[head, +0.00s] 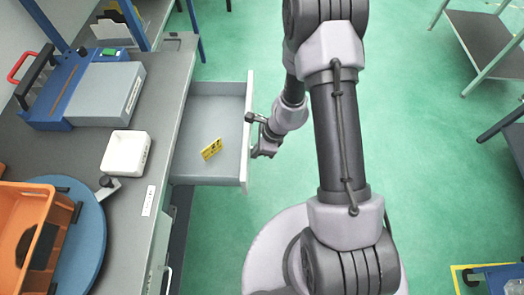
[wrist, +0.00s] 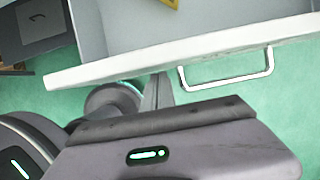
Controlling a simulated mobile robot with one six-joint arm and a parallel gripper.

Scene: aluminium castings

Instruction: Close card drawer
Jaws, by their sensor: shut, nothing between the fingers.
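The card drawer (head: 217,95) stands pulled out to the right from the workbench, with a pale grey tray and a white front panel (head: 248,130). A yellow card (head: 211,149) lies inside it; its edge shows at the top of the wrist view (wrist: 171,2). My gripper (head: 257,152) is shut and empty on the outer side of the front panel. In the wrist view my fingers (wrist: 156,92) are close to the white front panel (wrist: 190,48), left of its wire handle (wrist: 230,82). I cannot tell whether they touch the panel.
The grey workbench (head: 128,190) holds a blue-grey machine (head: 85,95), a white box (head: 126,152), a blue round plate (head: 85,235) and an orange bin (head: 20,215). Shelving (head: 480,35) stands at the far right.

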